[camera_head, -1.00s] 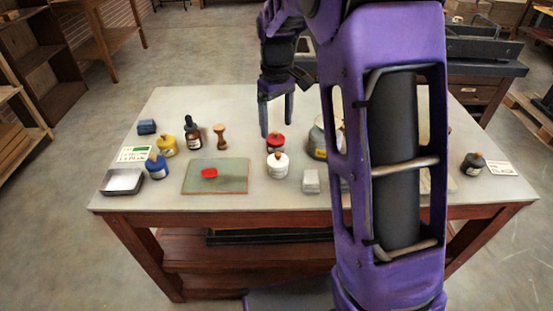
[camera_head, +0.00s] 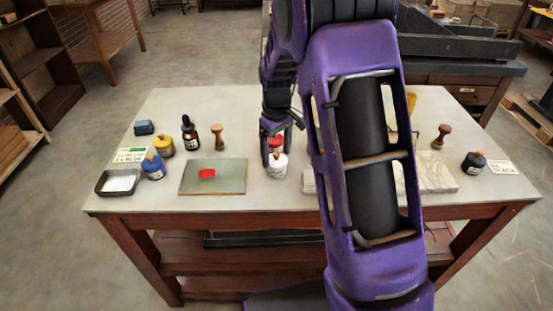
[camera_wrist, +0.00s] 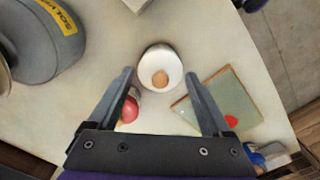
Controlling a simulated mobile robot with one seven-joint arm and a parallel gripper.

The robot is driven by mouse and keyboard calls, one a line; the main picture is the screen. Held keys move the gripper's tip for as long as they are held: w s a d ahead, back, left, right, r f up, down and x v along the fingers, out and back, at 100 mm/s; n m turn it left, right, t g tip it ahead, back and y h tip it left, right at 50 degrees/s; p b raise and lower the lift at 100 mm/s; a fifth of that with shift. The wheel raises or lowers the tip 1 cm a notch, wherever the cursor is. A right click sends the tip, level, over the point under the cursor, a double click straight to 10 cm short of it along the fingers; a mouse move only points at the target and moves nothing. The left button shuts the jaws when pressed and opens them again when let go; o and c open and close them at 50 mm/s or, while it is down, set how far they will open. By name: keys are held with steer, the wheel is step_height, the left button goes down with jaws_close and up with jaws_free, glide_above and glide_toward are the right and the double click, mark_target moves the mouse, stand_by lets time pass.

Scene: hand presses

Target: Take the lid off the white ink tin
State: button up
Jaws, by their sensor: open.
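The white ink tin (camera_head: 277,170) stands upright on the table, right of the green mat. Its lid is on, with a round tan knob (camera_wrist: 160,79) on top. My gripper (camera_head: 277,157) is open and empty above the tin, pointing down. In the wrist view, the white tin (camera_wrist: 149,60) shows between and just beyond the tips of my gripper (camera_wrist: 159,75). I cannot tell whether the fingers touch it. In the head view, my fingers hide part of the tin's top.
A red tin (camera_head: 277,140) stands close behind the white one; it shows beside the left finger in the wrist view (camera_wrist: 130,110). The green mat (camera_head: 226,182) holds a red patch. A blue tin (camera_head: 153,168) and tray (camera_head: 104,188) stand left. A grey solvent can (camera_wrist: 35,50) stands nearby.

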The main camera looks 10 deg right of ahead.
steer(key=shift+s, duration=0.1)
jaws_close()
stand_by(0.4)
